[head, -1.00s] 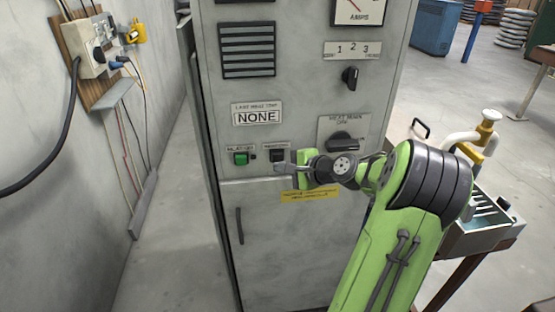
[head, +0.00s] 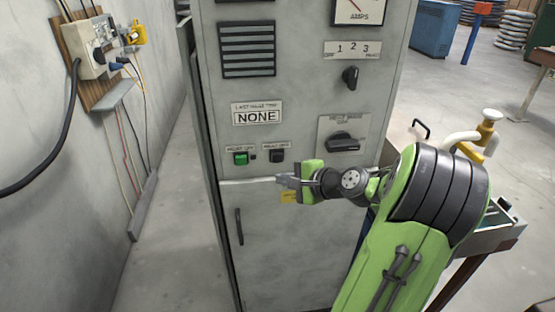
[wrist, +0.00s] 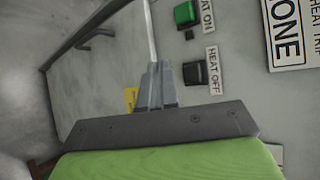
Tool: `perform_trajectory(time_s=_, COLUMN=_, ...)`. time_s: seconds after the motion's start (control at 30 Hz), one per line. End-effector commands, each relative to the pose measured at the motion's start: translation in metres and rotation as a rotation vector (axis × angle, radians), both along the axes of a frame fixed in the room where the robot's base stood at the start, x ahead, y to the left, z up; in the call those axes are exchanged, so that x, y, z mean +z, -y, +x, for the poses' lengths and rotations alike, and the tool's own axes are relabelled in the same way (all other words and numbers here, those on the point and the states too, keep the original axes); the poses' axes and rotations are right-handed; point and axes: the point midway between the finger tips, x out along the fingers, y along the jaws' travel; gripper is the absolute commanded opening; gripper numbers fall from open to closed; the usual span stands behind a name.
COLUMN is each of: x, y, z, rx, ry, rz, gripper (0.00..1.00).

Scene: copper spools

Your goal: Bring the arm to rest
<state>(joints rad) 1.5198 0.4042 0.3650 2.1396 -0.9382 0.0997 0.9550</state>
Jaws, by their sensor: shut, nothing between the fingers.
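My green arm reaches in from the lower right of the head view. My gripper (head: 284,180) is shut and empty, in front of the grey control cabinet (head: 270,255), a little below the black heat-off button (head: 277,155). In the wrist view the closed fingers (wrist: 158,84) point along the cabinet face, with the heat-off button (wrist: 195,73) to their right and the green heat-on button (wrist: 185,14) farther up. The fingers appear apart from both buttons. A yellow label (head: 288,197) is partly hidden behind my gripper.
The cabinet carries a rotary knob (head: 343,142), a smaller selector (head: 350,76) and a door handle (head: 239,226). A wall panel (head: 95,50) with hanging cables is at the left. A bench with a brass-coloured fitting (head: 486,130) stands at the right. Bare floor shows between wall and cabinet.

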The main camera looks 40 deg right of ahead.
Motion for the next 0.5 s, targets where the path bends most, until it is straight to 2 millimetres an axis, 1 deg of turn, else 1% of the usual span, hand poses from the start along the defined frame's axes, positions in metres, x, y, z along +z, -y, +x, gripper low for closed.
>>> perform_trajectory(time_s=0.3, x=0.0, y=0.0, z=0.0, rx=0.0, ry=0.0, rz=0.0, gripper=0.0)
perform_trajectory(time_s=0.37, x=0.0, y=-0.004, z=0.002, rx=0.014, ry=-0.01, rz=-0.012, gripper=0.0)
perform_trajectory(time_s=0.43, x=-0.002, y=-0.023, z=0.007, rx=0.074, ry=-0.051, rz=-0.072, gripper=0.0)
perform_trajectory(time_s=0.47, x=-0.003, y=-0.037, z=0.009, rx=0.116, ry=-0.082, rz=-0.114, gripper=0.0)
perform_trajectory(time_s=0.5, x=-0.004, y=-0.058, z=0.012, rx=0.187, ry=-0.128, rz=-0.187, gripper=0.0)
